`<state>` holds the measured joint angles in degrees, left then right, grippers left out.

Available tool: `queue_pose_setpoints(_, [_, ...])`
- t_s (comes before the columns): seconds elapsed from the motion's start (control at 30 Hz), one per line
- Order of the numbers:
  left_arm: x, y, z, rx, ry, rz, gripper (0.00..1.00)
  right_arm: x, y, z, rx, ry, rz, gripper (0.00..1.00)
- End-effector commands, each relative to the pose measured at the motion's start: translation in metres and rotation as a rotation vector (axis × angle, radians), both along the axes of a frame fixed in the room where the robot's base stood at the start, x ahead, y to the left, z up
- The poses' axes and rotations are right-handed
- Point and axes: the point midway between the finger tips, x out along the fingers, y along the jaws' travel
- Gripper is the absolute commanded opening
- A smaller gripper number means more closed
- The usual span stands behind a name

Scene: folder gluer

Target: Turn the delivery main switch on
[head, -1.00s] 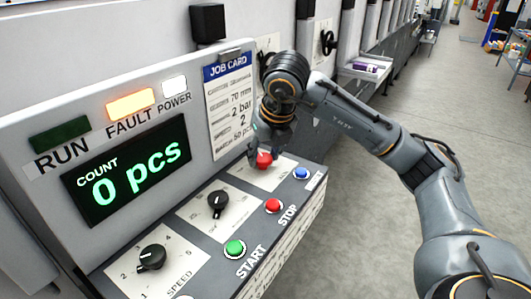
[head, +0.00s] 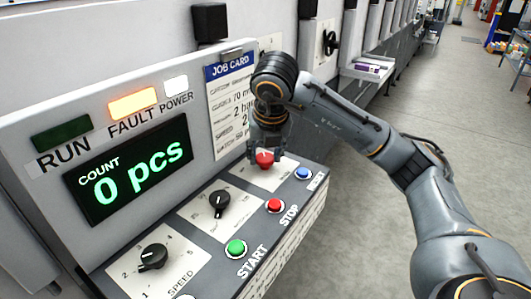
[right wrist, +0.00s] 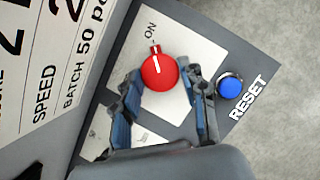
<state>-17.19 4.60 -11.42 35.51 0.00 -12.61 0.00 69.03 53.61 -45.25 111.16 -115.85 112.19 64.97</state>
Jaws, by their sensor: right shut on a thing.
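The delivery main switch is a red rotary knob (head: 264,160) on a white plate at the far end of the sloped console. In the right wrist view the red knob (right wrist: 160,73) has a white pointer line aimed at the ON label (right wrist: 150,31). My right gripper (head: 266,154) comes down over the knob from above. In the right wrist view the gripper's fingers (right wrist: 163,88) are on either side of the knob, shut on it. Part of the plate's lettering is hidden by the fingers. My left gripper is not in view.
A blue RESET button (head: 303,173) and a red STOP button (head: 274,205) are close to the knob. A green START button (head: 236,248) and two black dials are nearer. The display (head: 126,170) reads 0 pcs; the FAULT lamp (head: 132,103) glows orange.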

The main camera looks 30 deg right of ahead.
Motion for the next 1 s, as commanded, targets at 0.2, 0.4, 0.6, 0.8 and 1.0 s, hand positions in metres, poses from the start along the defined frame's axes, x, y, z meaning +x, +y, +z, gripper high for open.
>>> queue_pose_setpoints(0.2, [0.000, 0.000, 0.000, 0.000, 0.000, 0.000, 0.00, 0.000, 0.000, 0.000, 0.000, -0.001, -0.001, 0.64])
queue_pose_setpoints(0.4, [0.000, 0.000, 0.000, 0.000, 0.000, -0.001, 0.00, 0.000, 0.000, 0.000, 0.000, -0.001, 0.000, 0.64])
queue_pose_setpoints(0.6, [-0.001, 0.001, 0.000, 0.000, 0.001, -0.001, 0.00, -0.003, 0.002, 0.012, 0.001, -0.006, 0.001, 0.64])
queue_pose_setpoints(0.8, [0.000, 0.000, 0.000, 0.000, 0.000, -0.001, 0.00, -0.014, 0.006, 0.042, -0.002, -0.007, 0.001, 0.64])
queue_pose_setpoints(1.0, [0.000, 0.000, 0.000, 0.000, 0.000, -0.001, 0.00, -0.024, 0.010, 0.069, -0.002, -0.008, -0.001, 0.64])
